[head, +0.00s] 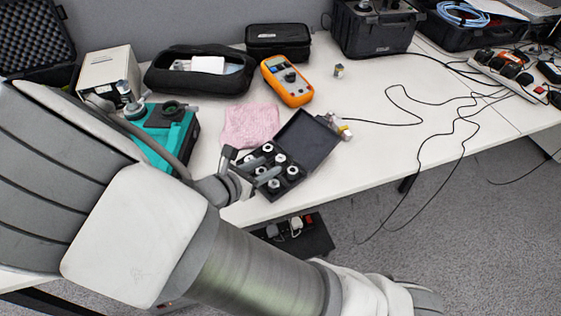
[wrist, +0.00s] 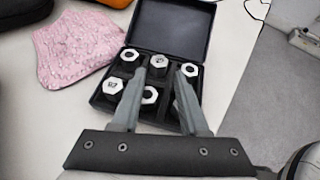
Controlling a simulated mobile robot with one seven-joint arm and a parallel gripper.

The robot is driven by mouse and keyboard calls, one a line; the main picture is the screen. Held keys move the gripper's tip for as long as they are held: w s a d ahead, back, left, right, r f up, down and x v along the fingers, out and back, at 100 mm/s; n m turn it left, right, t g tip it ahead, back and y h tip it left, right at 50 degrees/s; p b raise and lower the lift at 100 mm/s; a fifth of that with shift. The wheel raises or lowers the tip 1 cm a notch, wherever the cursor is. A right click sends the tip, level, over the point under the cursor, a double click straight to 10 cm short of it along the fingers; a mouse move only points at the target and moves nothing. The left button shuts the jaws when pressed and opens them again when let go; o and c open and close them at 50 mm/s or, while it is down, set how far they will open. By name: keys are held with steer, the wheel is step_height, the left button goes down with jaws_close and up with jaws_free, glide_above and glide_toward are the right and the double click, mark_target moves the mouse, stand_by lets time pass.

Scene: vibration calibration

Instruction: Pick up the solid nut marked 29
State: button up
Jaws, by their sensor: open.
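An open black case (head: 309,140) holds several metal hex nuts in dark foam slots; its rim shows in the wrist view (wrist: 204,98). Two nuts have closed, marked tops in the wrist view: one in the far row's middle (wrist: 159,61) and one at the near left (wrist: 112,86). The marks are too small to read surely, so I cannot tell which is 29. Other nuts (wrist: 130,54) show open holes. My gripper (wrist: 161,72) is open and empty above the case, its fingers either side of the far middle nut in the picture. The right finger partly hides a near-row nut.
A pink cloth (head: 250,125) lies left of the case. An orange multimeter (head: 287,81), a black pouch (head: 200,72) and a teal device (head: 165,135) stand behind and left. Cables cross the table (head: 365,150) at right. The table's front edge is close to the case.

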mark_target(280, 158)
steer(key=b+x, duration=0.2)
steer(key=x, duration=0.3)
steer(key=shift+w, duration=0.2)
steer(key=shift+r, duration=0.1)
jaws_close()
